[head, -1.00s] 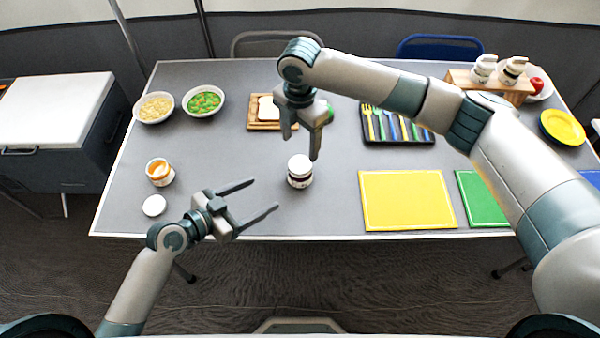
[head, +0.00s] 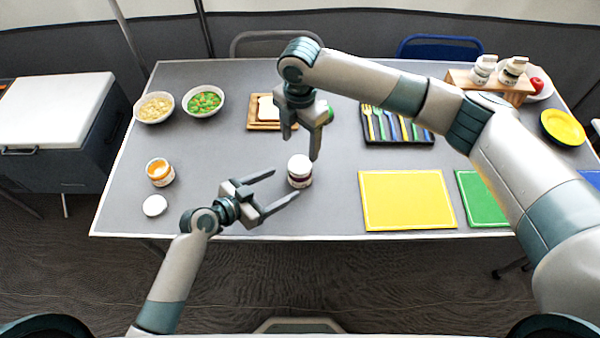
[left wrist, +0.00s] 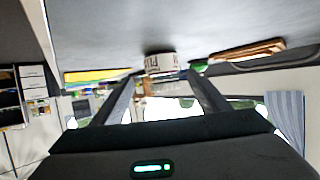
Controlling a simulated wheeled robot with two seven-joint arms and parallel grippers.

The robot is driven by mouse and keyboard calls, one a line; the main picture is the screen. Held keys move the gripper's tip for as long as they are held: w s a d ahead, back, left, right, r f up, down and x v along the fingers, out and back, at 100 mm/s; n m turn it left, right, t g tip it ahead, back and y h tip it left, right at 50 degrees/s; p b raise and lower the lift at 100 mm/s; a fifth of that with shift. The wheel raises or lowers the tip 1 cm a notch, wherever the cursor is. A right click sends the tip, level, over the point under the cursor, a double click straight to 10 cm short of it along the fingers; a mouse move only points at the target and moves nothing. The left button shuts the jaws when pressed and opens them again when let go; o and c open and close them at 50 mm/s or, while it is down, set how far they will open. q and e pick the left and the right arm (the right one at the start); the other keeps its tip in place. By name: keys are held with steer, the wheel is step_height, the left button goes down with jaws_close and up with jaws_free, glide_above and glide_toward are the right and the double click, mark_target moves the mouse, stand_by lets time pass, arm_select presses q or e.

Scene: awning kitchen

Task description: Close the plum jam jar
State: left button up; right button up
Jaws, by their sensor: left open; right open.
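A small jar with a white lid on top and a dark purple label band (head: 299,172) stands upright on the grey table; I take it for the plum jam jar. I cannot tell whether the lid is tight. My left gripper (head: 284,184) is open just left of the jar, its fingers pointing at it. In the left wrist view the jar (left wrist: 161,63) shows upside down, between and beyond the open fingertips. My right gripper (head: 301,146) is open above and behind the jar, fingers pointing down, not visibly touching it.
An open orange jar (head: 160,172) and a loose white lid (head: 154,205) are at the left of the table (head: 330,213). A yellow board (head: 408,200) lies to the right. Bread on a wooden board (head: 267,125) and a cutlery tray (head: 397,138) are behind.

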mark_target(301, 165)
arm_select(q)
steer(key=x, duration=0.9)
steer(key=shift+w+d+f, duration=0.1)
steer(key=shift+w+d, duration=0.15)
steer(key=shift+d, duration=0.05)
steer(key=shift+c, duration=0.4)
jaws_close()
arm_select(e)
steer(key=shift+s+d+n, duration=0.1)
steer(key=shift+n, duration=1.05)
steer(key=shift+s+d+n, duration=0.1)
steer(key=shift+n, duration=1.05)
steer(key=shift+f, duration=0.2)
steer(key=shift+f, duration=3.85)
